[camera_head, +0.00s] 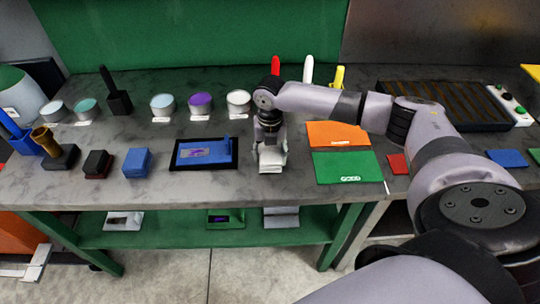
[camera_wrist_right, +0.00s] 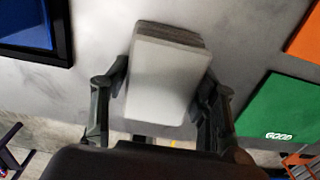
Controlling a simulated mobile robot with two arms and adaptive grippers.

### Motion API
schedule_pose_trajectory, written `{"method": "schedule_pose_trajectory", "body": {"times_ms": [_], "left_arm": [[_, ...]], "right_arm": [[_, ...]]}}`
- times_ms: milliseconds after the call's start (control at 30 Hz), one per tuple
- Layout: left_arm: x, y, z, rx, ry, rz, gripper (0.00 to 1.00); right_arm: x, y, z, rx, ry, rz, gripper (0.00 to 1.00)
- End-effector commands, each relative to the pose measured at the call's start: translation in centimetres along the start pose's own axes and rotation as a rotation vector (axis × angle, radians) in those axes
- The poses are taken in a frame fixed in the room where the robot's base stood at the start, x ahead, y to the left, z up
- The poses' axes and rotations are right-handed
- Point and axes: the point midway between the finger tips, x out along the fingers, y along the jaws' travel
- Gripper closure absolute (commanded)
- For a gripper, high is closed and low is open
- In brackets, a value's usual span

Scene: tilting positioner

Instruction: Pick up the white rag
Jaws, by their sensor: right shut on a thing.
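The white rag (camera_wrist_right: 160,80) is a folded, block-like pad with a white top and greyish layered edge. My right gripper (camera_wrist_right: 157,92) is shut on it, with one finger on each side. In the head view my right gripper (camera_head: 270,146) points down at the bench between the black-framed tray and the green card, with the white rag (camera_head: 272,160) at its fingertips. I cannot tell whether the rag still touches the bench. My left gripper is not in view.
Left of the rag is a black-framed tray (camera_head: 179,161) with a blue piece. To the right lie an orange card (camera_head: 337,133) and a green "GOOD" card (camera_head: 340,168). Behind stand several round tins, including a purple one (camera_head: 201,102). A dark slatted tray (camera_head: 440,100) is at the back right.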

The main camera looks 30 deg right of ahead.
Motion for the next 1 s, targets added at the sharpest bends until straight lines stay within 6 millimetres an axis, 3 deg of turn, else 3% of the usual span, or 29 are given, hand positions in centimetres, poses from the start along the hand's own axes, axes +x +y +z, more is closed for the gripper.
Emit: {"method": "schedule_pose_trajectory", "body": {"times_ms": [267, 700, 1000], "left_arm": [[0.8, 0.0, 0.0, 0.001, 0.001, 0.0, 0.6], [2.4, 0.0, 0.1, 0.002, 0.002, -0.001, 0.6], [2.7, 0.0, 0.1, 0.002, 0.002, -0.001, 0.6]], "right_arm": [[-4.0, 0.1, 0.1, 0.0, -0.005, 0.004, 0.74], [-16.0, 0.1, 0.1, -0.001, -0.004, 0.005, 0.74], [-19.4, 0.0, 0.0, 0.0, 0.0, 0.002, 0.74]]}}
